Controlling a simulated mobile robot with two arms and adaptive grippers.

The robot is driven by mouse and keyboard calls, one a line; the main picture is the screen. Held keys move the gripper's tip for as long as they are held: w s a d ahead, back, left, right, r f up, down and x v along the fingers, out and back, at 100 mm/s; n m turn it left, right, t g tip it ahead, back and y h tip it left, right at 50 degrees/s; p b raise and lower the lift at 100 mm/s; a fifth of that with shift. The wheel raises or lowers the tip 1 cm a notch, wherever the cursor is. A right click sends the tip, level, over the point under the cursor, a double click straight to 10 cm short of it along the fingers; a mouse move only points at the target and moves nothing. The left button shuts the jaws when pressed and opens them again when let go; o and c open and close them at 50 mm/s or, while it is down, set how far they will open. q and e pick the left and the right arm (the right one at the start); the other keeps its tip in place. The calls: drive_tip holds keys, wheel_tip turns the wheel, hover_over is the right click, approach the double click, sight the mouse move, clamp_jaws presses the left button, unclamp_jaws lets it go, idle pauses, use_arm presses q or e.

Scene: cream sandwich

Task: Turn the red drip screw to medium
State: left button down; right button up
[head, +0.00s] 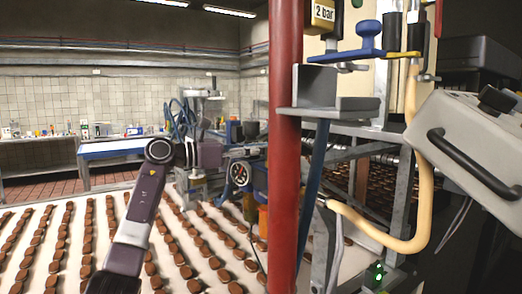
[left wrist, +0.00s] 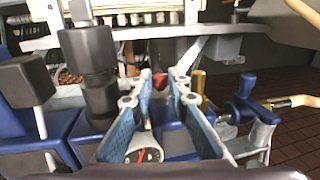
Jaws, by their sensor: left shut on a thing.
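A small red piece, which looks like the red drip screw (left wrist: 158,79), shows in the left wrist view between the tips of my left gripper (left wrist: 161,86). The two blue-padded fingers are closed in on it from both sides. The fingers hide most of the screw, so I cannot tell its setting. In the head view my left arm rises from the lower left and bends toward the machine (head: 188,178) in the middle; the fingertips and the screw cannot be made out there. My right gripper is in neither view.
A round gauge with a red needle (left wrist: 148,156) sits low between the fingers. Black knobs (left wrist: 88,48) stand to the left, a blue-handled valve (left wrist: 243,100) to the right. In the head view a red post (head: 285,150) stands right of the machine. Rows of brown biscuits cover the white conveyor (head: 75,262).

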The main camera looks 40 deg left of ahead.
use_arm(q)
drive_tip(key=shift+s+f+n+t+y+b, duration=0.1)
drive_tip(key=shift+f+n+t+y+b, duration=0.05)
drive_tip(key=shift+n+t+y+b, duration=0.55)
drive_tip(key=shift+d+y, duration=0.15)
drive_tip(key=shift+y, duration=0.35)
drive_tip(key=shift+d+r+n+t+y, duration=0.15)
drive_tip(key=shift+n+t+y, duration=0.25)
drive_tip(key=shift+n+y, duration=0.4)
drive_tip(key=c, duration=2.1)
unclamp_jaws()
